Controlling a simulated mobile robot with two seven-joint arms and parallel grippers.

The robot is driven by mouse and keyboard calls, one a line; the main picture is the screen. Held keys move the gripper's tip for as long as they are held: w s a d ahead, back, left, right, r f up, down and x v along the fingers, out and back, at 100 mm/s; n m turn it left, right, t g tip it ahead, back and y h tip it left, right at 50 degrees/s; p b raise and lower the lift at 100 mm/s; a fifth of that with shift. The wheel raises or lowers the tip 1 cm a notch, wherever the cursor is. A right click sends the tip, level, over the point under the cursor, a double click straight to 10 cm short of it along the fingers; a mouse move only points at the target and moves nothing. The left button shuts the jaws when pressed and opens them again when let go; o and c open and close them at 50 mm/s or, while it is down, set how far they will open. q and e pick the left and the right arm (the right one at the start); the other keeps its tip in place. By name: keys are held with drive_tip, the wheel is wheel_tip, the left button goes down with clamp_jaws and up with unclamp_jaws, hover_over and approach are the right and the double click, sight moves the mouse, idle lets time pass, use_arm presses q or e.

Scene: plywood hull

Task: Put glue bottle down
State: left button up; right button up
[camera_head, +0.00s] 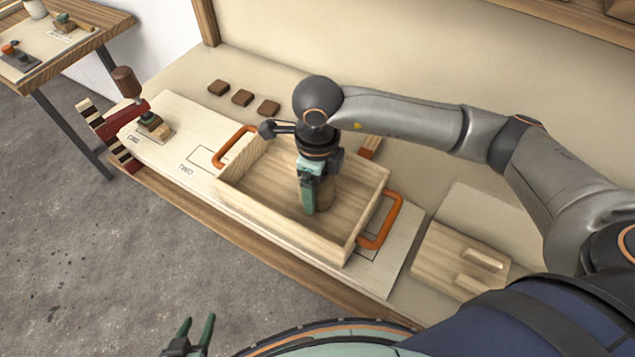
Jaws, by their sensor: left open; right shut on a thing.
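My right gripper (311,200) reaches down into a wooden tray (262,208) with orange handles. It is shut on a brownish object, which I take to be the glue bottle (327,192). The green fingers and the wrist hide much of it. It is inside the tray's walls, low over the tray floor; I cannot tell whether it touches the floor. My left gripper (194,336) is open and empty at the bottom edge of the picture, well away from the tray.
The tray stands on a pale board (165,152) with outlined, labelled places. A red clamp (122,122) and a small block (155,125) are at its left end. Several brown blocks (242,97) lie behind. A wooden panel (458,262) lies at right. A side table (62,45) stands far left.

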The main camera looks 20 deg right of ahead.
drive_tip(key=shift+f, duration=0.2)
drive_tip(key=shift+f+b, duration=0.1)
drive_tip(key=shift+b, duration=0.25)
drive_tip(key=o, duration=1.6)
drive_tip(key=shift+c, duration=0.2)
wheel_tip(320, 180, up, 12)
drive_tip(key=shift+r+b, duration=0.25)
drive_tip(key=shift+b, duration=0.1)
